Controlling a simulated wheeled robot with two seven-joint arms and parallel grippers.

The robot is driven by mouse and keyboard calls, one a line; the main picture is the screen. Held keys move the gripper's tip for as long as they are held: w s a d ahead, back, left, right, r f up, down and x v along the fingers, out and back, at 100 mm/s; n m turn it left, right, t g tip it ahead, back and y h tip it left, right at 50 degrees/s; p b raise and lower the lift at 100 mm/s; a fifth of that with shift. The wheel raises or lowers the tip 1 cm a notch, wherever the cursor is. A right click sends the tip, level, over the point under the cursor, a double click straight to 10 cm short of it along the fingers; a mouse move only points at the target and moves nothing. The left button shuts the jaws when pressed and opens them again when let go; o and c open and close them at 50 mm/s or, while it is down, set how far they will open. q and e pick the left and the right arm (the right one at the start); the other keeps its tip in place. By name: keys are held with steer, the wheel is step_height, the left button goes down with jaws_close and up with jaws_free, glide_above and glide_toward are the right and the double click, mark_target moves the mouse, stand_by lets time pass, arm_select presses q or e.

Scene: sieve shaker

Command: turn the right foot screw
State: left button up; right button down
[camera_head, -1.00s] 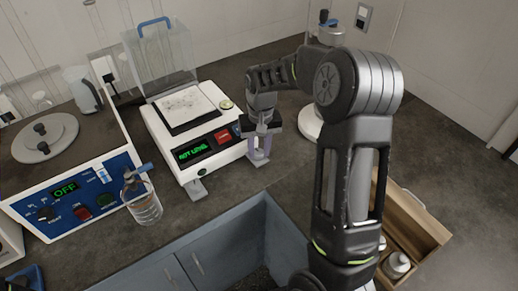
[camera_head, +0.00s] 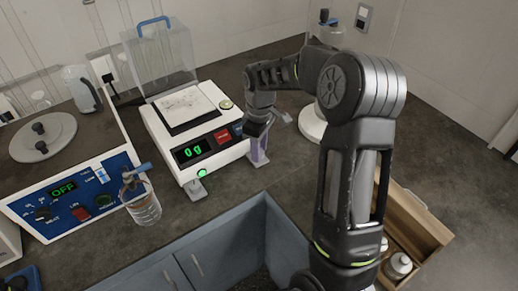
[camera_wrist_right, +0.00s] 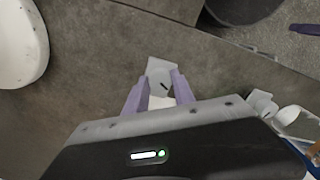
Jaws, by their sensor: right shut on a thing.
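The white balance (camera_head: 215,160) stands on the dark bench, its display (camera_head: 192,152) reading "0 g" and a green lamp (camera_head: 202,173) lit on its front. My right gripper (camera_head: 258,160) points down at the balance's front right corner. In the head view my gripper hides this screw. The left foot (camera_head: 196,191) shows at the front left corner. My left gripper is out of view.
A clear draft cover (camera_head: 160,60) stands behind the balance's pan. A blue-grey recess lies in front.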

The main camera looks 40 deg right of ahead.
steer(key=shift+r+n, duration=0.1)
steer(key=shift+n, duration=2.1)
steer(key=c, duration=1.1)
jaws_free()
steer(key=shift+o, duration=0.2)
step_height(320, 180, up, 8)
steer(key=shift+w+f+b, duration=0.1)
steer(key=shift+f+b, duration=0.05)
steer(key=shift+b, duration=0.15)
